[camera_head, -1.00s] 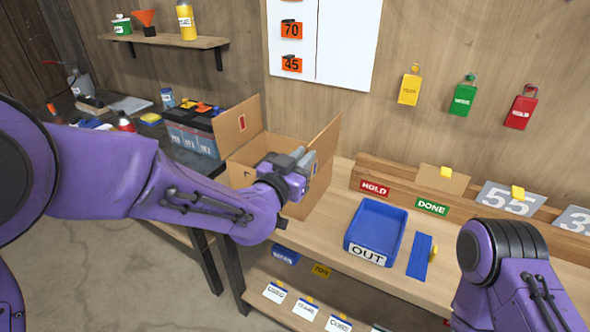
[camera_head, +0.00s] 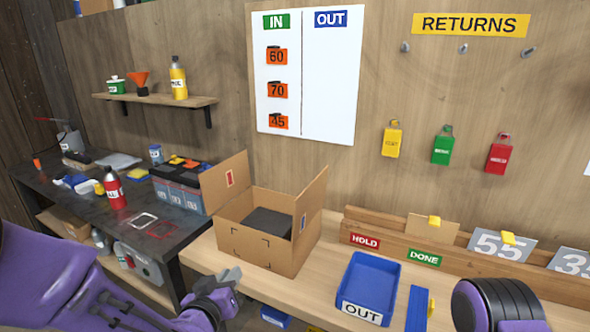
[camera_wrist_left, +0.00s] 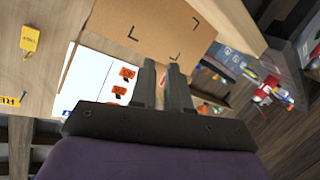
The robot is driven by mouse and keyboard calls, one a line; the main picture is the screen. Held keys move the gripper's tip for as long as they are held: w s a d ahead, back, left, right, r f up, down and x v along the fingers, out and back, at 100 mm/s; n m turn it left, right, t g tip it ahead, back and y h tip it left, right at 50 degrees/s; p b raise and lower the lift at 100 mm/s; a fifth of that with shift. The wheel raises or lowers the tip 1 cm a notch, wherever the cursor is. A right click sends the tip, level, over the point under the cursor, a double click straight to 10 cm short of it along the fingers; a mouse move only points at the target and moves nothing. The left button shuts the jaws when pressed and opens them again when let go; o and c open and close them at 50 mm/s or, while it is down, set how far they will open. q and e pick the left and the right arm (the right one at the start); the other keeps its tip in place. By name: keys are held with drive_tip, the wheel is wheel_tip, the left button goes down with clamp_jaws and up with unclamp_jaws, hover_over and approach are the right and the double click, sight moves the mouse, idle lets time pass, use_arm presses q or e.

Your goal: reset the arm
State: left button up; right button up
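My left arm comes in low at the left of the head view. Its grey gripper (camera_head: 224,281) is in front of the open cardboard box (camera_head: 255,240), near the bench's front edge, holding nothing. In the left wrist view the two dark fingers (camera_wrist_left: 164,75) stand a little apart with nothing between them, and the box's cardboard side (camera_wrist_left: 165,30) shows beyond them. The purple part of my right arm shows at the lower right of the head view; its gripper is out of the frame.
A blue OUT tray (camera_head: 368,285) and a blue strip (camera_head: 418,308) lie on the wooden bench right of the box. A dark side table (camera_head: 130,215) with bottles and cases stands left. Hanging tags (camera_head: 443,148) are on the wall.

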use_arm(q)
drive_tip(key=s+a+f+n+g+y, duration=0.1)
drive_tip(key=s+a+f+n+g, duration=0.15)
drive_tip(key=f, duration=0.45)
drive_tip(key=s+a+f+n+g+y, duration=0.1)
drive_tip(key=s+a+f+y, duration=0.2)
drive_tip(key=f, duration=0.5)
drive_tip(key=s+a+f+g, duration=0.4)
drive_tip(key=s+f, duration=0.4)
drive_tip(key=s, duration=0.4)
drive_tip(key=s+a+f+g+y, duration=0.1)
drive_tip(key=s+a+f+g, duration=0.3)
drive_tip(key=s+f, duration=0.5)
drive_tip(key=s+a, duration=0.1)
drive_tip(key=s, duration=0.3)
drive_tip(key=shift+s+f+n, duration=0.25)
drive_tip(key=shift+n, duration=0.1)
drive_tip(key=shift+a, duration=0.1)
